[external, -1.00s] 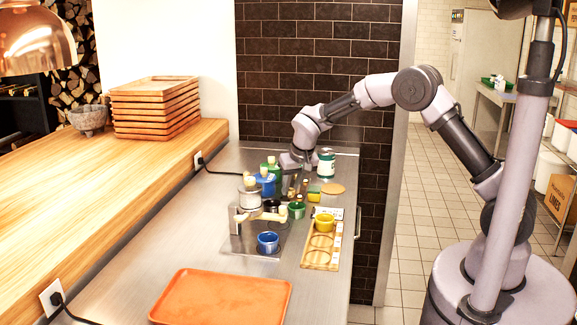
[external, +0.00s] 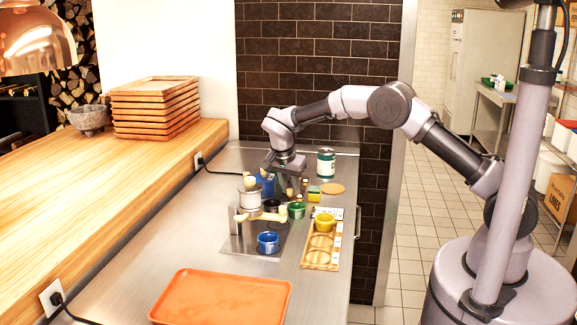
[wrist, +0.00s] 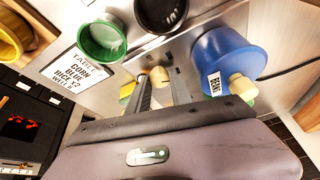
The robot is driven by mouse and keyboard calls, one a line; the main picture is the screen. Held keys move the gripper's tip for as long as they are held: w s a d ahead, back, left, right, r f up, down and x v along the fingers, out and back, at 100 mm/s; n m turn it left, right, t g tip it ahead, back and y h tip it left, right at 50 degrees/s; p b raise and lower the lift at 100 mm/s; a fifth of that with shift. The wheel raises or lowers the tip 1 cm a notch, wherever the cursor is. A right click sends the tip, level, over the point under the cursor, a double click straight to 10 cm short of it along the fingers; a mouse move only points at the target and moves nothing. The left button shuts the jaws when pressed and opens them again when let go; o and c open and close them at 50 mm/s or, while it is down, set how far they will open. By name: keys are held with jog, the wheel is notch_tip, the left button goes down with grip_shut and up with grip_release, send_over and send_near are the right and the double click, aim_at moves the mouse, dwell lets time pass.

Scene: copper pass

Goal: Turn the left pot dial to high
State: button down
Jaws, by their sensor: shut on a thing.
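My gripper (wrist: 163,95) points down at the back of the steel counter, and its fingers close on a small tan knob-like piece (wrist: 160,75). I cannot tell whether this piece is a pot dial. A blue pot labelled "BEANS" (wrist: 225,55) stands beside the fingers, with another tan knob (wrist: 242,87) near it. In the external view, the blue pot (external: 265,184) is left of my gripper (external: 288,186) and partly hidden. A grey pot (external: 249,201) with tan parts stands nearer the camera. No dial marking is readable.
A green bowl (external: 296,210), a yellow bowl (external: 325,222) and a wooden rack (external: 321,256) stand to the right. A blue bowl (external: 268,242) sits on a metal plate. A green-and-white can (external: 326,163) is behind. An orange tray (external: 224,299) lies in front.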

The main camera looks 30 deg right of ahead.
jog(key=shift+m+p, duration=0.35)
jog(key=shift+m, duration=0.25)
jog(key=c, duration=1.2)
grip_release()
jog(key=shift+o, duration=0.2)
jog(key=p+v, duration=0.6)
jog(key=v, duration=1.1)
jog(key=shift+w+a+r+g+p, duration=0.2)
jog(key=shift+w+g+p, duration=0.1)
jog(key=shift+w+p, duration=0.05)
